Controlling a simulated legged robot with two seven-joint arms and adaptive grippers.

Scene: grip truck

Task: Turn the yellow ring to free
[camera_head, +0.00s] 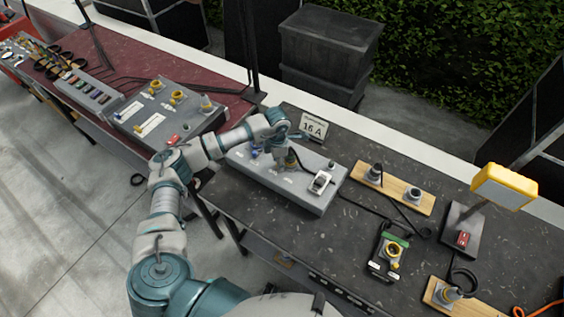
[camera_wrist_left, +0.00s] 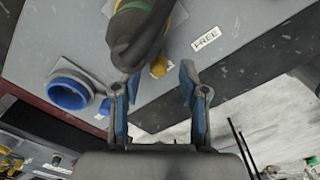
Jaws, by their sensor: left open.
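A grey box (camera_head: 318,198) stands on the dark table, and my left gripper (camera_head: 282,152) is over its back part. In the left wrist view the yellow ring (camera_wrist_left: 178,16) sits around a dark plug (camera_wrist_left: 137,38) on the box, mostly hidden by the plug. A small yellow knob (camera_wrist_left: 159,66) juts out beside the plug. The open fingers of my left gripper (camera_wrist_left: 160,82) point at this knob, one on each side in the picture; I cannot tell whether they touch it. A white FREE label (camera_wrist_left: 206,39) lies right of the ring. My right gripper is not in view.
A blue socket (camera_wrist_left: 69,91) is left of the plug on the box. A 16 A sign (camera_head: 313,127) stands behind the box. A black cable runs from the box towards a wooden board with sockets (camera_head: 393,190). Another grey panel (camera_head: 165,112) stands on the red table at left.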

